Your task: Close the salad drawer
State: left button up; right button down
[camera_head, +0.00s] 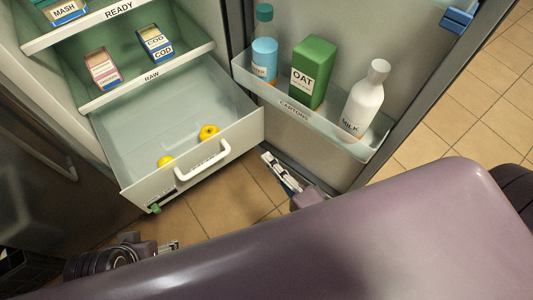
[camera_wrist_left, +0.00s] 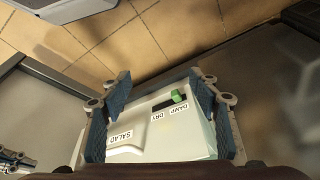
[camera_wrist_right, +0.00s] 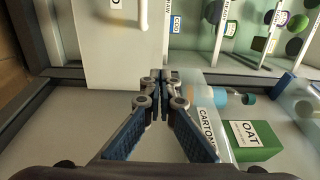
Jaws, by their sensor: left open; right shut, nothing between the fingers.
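In the left wrist view, the drawer front (camera_wrist_left: 155,135) shows a SALAD label and the green slider (camera_wrist_left: 177,96) beside DAMP and DRY. My left gripper (camera_head: 174,245) is open and empty, in front of the drawer's left end. My right gripper (camera_head: 268,160) is shut and empty, right of the drawer near the door; it also shows in the right wrist view (camera_wrist_right: 161,74).
The RAW shelf (camera_head: 185,64) with boxes is above the drawer. Tiled floor (camera_head: 235,200) lies clear in front.

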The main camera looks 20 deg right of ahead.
jog(key=b, duration=0.2)
send_near(238, 124)
jog(key=x, duration=0.5)
jog(key=shift+w, duration=0.25)
jog(key=shift+w+a, duration=0.2)
jog(key=shift+w, duration=0.1)
pick_arm(q)
jog(key=shift+w+d+f+t, duration=0.25)
jog(key=shift+w+f, duration=0.1)
jog(key=shift+w, duration=0.3)
jog(key=shift+w+d+f+t, duration=0.1)
jog(key=shift+w+f+t, duration=0.2)
jog(key=shift+w, duration=0.3)
pick_arm(e)
jog(key=shift+w+a, duration=0.1)
jog(key=shift+w, duration=0.3)
